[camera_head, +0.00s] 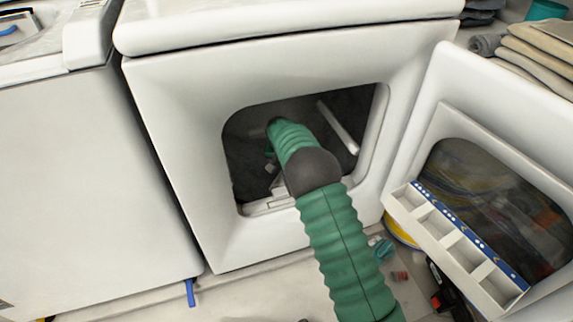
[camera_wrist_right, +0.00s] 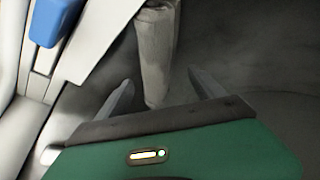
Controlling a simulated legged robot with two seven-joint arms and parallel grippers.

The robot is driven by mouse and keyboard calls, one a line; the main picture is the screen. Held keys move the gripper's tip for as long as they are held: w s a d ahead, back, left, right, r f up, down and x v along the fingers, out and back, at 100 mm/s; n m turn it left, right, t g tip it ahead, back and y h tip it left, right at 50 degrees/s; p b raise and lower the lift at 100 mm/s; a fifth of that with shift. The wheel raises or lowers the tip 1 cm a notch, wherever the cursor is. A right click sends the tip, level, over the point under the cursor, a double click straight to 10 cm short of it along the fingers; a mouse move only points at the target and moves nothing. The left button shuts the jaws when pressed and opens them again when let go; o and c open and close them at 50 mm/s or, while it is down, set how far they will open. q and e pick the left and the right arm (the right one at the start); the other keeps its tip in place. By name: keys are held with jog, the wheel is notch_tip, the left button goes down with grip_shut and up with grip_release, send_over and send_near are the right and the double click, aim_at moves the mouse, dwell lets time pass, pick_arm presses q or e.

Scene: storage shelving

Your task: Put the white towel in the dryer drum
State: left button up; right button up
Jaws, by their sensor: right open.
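The dryer drum (camera_head: 250,125) is the dark hollow behind the square opening of the white dryer (camera_head: 215,215). My right arm reaches through the opening, and its gripper is inside, mostly hidden in the head view. In the right wrist view my right gripper (camera_wrist_right: 160,90) is open, with its two grey fingers spread apart. A pale, rounded, upright thing (camera_wrist_right: 155,50) stands beyond and between the fingers. I cannot tell if it is the white towel or a drum rib. No towel shows clearly in the head view. My left gripper is not in view.
The dryer door (camera_head: 425,120) stands open at the right, with a white compartment tray (camera_head: 455,240) against it. Folded cloths (camera_head: 535,50) lie at the upper right. Small items lie on the floor below. A blue block (camera_wrist_right: 55,20) is at the wrist view's upper left.

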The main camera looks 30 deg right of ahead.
jog(key=shift+r, duration=0.3)
jog(key=p+v, duration=0.4)
jog(key=v, duration=0.2)
jog(key=shift+a+p, duration=0.1)
jog(key=shift+p, duration=0.25)
jog(key=s+a+p, duration=0.1)
jog(key=s+a, duration=0.1)
jog(key=s+a+p, duration=0.1)
jog(key=s+a, duration=0.2)
jog(key=s+a+f+p, duration=0.1)
jog(key=s+a, duration=0.2)
jog(key=shift+p, duration=0.4)
jog(key=s+a+r+n+y, duration=0.1)
jog(key=s+a+r+n, duration=0.1)
jog(key=s, duration=0.5)
jog(key=s+a+r+n+y, duration=0.1)
jog(key=s+a+r+n, duration=0.2)
jog(key=s, duration=0.4)
jog(key=s+a+r+n+y, duration=0.1)
jog(key=s+a+r+n, duration=0.1)
jog(key=s+a+n, duration=0.2)
jog(key=s+a, duration=0.2)
jog(key=s, duration=0.1)
jog(key=shift+s+r+g, duration=0.3)
jog(key=shift+s, duration=0.05)
